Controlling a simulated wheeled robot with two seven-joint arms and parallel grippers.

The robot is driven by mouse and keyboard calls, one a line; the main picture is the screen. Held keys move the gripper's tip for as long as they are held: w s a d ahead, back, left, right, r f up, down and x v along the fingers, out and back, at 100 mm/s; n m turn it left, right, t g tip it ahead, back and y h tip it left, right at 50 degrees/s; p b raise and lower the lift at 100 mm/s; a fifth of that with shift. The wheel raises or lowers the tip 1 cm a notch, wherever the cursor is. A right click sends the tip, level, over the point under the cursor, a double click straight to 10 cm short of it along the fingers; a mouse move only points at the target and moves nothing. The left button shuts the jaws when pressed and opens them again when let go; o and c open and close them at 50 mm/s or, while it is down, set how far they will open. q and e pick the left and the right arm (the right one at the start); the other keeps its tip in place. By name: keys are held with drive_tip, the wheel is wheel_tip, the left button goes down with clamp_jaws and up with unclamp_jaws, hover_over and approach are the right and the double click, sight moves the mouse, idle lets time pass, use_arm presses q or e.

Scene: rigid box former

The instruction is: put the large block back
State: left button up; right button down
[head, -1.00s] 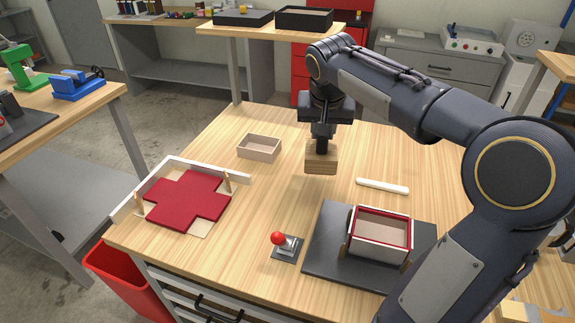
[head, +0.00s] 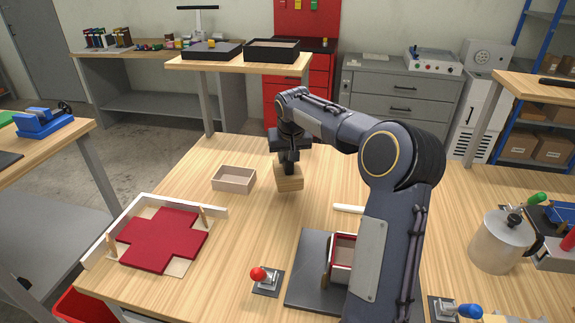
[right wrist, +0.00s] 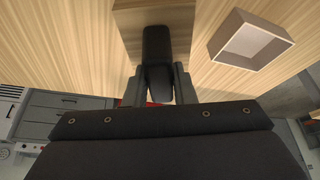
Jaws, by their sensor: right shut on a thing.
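The large block (head: 289,183) is a wooden block with a dark handle on top. My right gripper (head: 289,160) is shut on that handle and holds the block upright over the far middle of the table. In the right wrist view the dark handle (right wrist: 157,60) is between the fingers, with part of the wooden block (right wrist: 128,22) behind it. I cannot tell whether the block touches the table. A small open wooden tray (head: 234,180) stands just left of the block, apart from it; it also shows empty in the right wrist view (right wrist: 222,42). My left gripper is not in view.
A red cross-shaped sheet (head: 163,238) lies within a pale corner fence at left. A red-lined box (head: 342,258) on a dark plate (head: 312,272) is partly hidden by my right arm. A white stick (head: 347,209), red-knobbed lever (head: 262,276) and metal pot (head: 498,245) stand around.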

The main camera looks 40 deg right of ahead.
drive_tip(key=shift+w+d+f, duration=0.2)
drive_tip(key=shift+w+f, duration=0.15)
drive_tip(key=shift+f, duration=1.65)
drive_tip(key=shift+f, duration=0.1)
drive_tip(key=c, duration=1.6)
unclamp_jaws()
drive_tip(key=shift+f, duration=0.15)
drive_tip(key=shift+c, duration=0.2)
drive_tip(key=o, duration=0.4)
drive_tip(key=shift+o, duration=0.2)
drive_tip(key=shift+r, duration=0.3)
drive_tip(key=shift+s+r, duration=0.1)
drive_tip(key=shift+r, duration=0.2)
drive_tip(key=v, duration=1.1)
